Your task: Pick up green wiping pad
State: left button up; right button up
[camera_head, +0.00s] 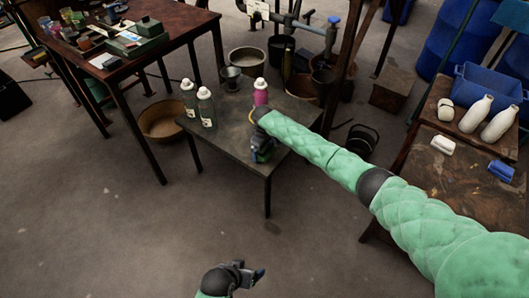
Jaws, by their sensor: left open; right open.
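I cannot make out a green wiping pad for certain. A white pad-like block (443,144) and a blue one (501,171) lie on the brown table at the right. My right gripper (263,155) points down over the front part of the small dark table (228,146), near a magenta bottle (261,93). It is open; its small fingers are hard to make out, and the arm and gripper hide part of the tabletop. My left gripper (257,275) is open and empty, low over the floor at the bottom of the view.
Two grey-green bottles (206,107) stand at the small table's left. White bottles (475,114) and a blue crate (485,88) stand at the right. A dark table with a green case (138,45) is at upper left. Foreground floor is clear.

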jog(key=shift+c, duration=0.2)
jog(key=c, duration=0.8)
